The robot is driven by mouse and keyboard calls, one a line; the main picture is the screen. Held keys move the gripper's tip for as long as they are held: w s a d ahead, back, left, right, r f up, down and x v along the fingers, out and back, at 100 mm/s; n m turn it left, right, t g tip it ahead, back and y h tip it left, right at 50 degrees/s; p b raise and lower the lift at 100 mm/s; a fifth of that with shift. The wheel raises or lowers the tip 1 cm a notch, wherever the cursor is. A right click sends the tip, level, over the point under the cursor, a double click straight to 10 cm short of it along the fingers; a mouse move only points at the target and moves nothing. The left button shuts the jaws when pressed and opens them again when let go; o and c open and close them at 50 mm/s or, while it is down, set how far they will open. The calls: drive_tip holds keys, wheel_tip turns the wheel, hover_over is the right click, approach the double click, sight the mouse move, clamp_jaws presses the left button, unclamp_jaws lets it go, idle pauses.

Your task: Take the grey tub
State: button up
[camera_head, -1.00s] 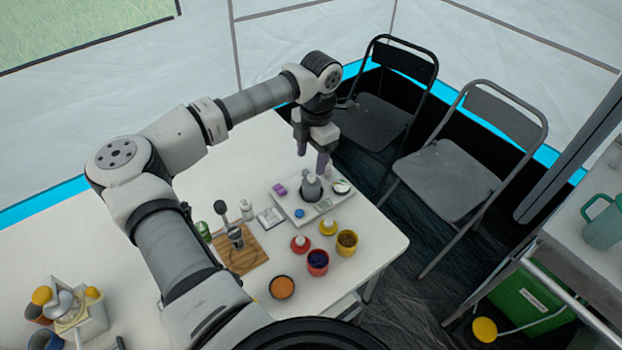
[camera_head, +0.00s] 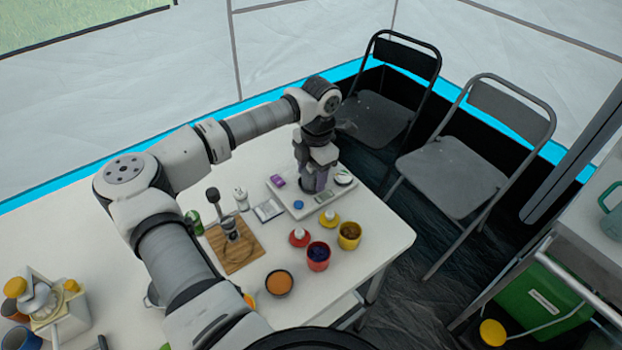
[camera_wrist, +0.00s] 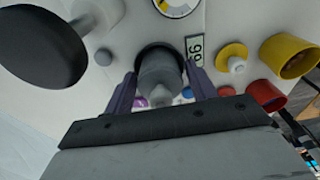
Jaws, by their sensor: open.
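The grey tub (camera_wrist: 160,72) stands on a white tray-like scale (camera_head: 290,201) on the table. In the wrist view it has a narrow knob-like top and a dark ring around its base. My gripper (camera_wrist: 160,88) is open, with one purple-grey finger on each side of the tub; I cannot tell whether they touch it. In the head view my gripper (camera_head: 313,184) points down over the scale and hides most of the tub.
Close by are a purple item (camera_head: 278,181), a blue lid (camera_head: 299,205), a yellow lid (camera_head: 329,217), a red lid (camera_head: 299,237), a yellow cup (camera_head: 349,236) and a red cup (camera_head: 318,258). A wooden board (camera_head: 236,256) lies left. Chairs (camera_head: 455,178) stand beyond the table.

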drive_tip(key=c, duration=0.6)
drive_tip(key=shift+r+p, duration=2.15)
drive_tip(key=shift+r, duration=2.4)
